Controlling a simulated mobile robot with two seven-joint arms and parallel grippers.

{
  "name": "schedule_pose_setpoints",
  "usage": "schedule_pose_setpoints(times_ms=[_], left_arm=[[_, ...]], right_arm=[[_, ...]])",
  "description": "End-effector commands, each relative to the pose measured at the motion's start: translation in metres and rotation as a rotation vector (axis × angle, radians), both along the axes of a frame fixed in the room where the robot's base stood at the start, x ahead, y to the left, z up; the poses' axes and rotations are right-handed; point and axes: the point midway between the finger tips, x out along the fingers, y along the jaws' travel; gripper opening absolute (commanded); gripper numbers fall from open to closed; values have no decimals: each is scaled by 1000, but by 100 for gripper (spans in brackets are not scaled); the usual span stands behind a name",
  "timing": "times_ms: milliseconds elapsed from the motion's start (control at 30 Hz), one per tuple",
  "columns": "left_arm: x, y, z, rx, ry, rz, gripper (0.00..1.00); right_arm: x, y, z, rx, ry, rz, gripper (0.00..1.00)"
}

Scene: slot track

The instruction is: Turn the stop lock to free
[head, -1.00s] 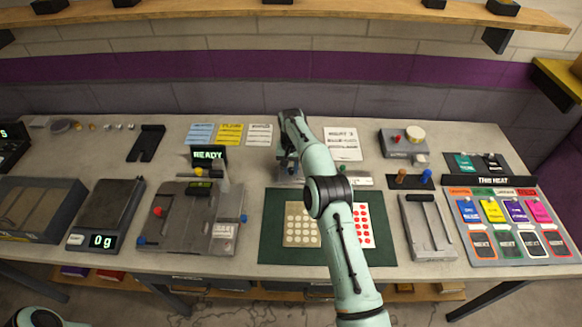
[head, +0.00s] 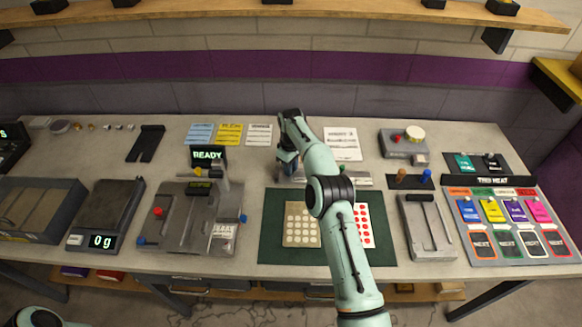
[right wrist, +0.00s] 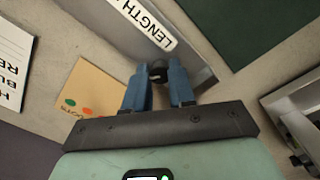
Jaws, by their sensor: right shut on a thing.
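A grey bar-shaped fixture (head: 362,180) lies behind the green mat. In the right wrist view the fixture (right wrist: 190,55) carries a white label that reads "LENGTH", partly cut off. My right gripper (head: 287,168) is over the left part of this fixture, pointing down. In the right wrist view its blue fingers (right wrist: 158,88) are shut on a small dark knob (right wrist: 158,70), which appears to be the stop lock. The fingers hide much of it, so I cannot read its setting. My left gripper is out of view.
The green mat (head: 275,245) with dotted cards lies in front. A grey fixture with a READY display (head: 208,154) stands to the left. A grey tray (head: 428,235) is to the right. Paper sheets (head: 229,134) lie behind.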

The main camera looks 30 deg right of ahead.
Motion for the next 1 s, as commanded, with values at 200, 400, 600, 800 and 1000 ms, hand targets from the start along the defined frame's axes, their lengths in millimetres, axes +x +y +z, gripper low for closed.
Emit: schedule_pose_setpoints(times_ms=[200,400,600,800,1000], left_arm=[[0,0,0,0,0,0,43],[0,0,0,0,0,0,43],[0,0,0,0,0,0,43],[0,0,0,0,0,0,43],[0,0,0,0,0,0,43]], right_arm=[[1,-1,2,-2,-6,205,0],[1,0,2,-1,-6,376,0],[1,0,2,-1,-6,509,0],[1,0,2,-2,-6,595,0],[1,0,2,-1,-6,635,0]])
